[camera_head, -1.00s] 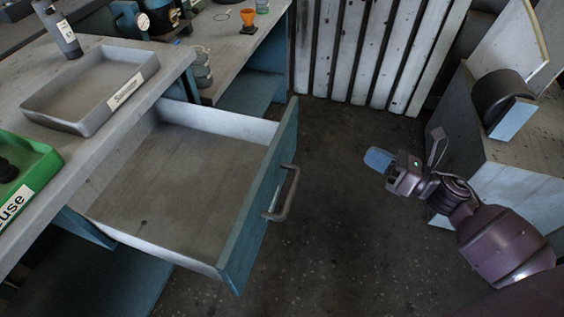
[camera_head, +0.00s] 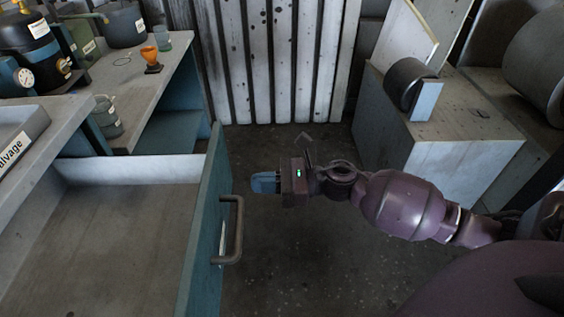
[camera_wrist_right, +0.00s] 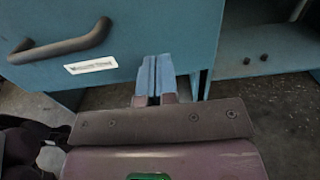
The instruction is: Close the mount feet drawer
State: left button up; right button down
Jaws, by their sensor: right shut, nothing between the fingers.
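The drawer stands pulled out from the bench, and its inside (camera_head: 115,235) looks empty in the head view. Its blue front (camera_head: 203,225) carries a dark bar handle (camera_head: 233,230). My right gripper (camera_head: 262,183) is shut and empty, just right of the drawer front and beyond the handle. In the right wrist view the drawer front (camera_wrist_right: 140,30) fills the upper left, with the handle (camera_wrist_right: 62,46) and a white label (camera_wrist_right: 91,65) too blurred to read. The shut blue fingertips (camera_wrist_right: 155,75) point at the front's lower right part. I cannot tell whether they touch it. My left gripper is not in view.
A salvage tray (camera_head: 22,130) sits on the bench at left. A second bench (camera_head: 150,85) holds pots, bottles and an orange funnel (camera_head: 151,58). Floor between drawer and crate is clear.

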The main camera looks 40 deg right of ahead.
aim_at(225, 184)
jog(key=x, duration=0.3)
jog(key=shift+w+a, duration=0.2)
jog(key=shift+a, duration=0.15)
jog(key=shift+w+a, duration=0.3)
jog(key=shift+a, duration=0.15)
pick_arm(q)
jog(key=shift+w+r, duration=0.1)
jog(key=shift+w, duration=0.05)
pick_arm(e)
jog(key=shift+w+a, duration=0.1)
jog(key=shift+w, duration=0.05)
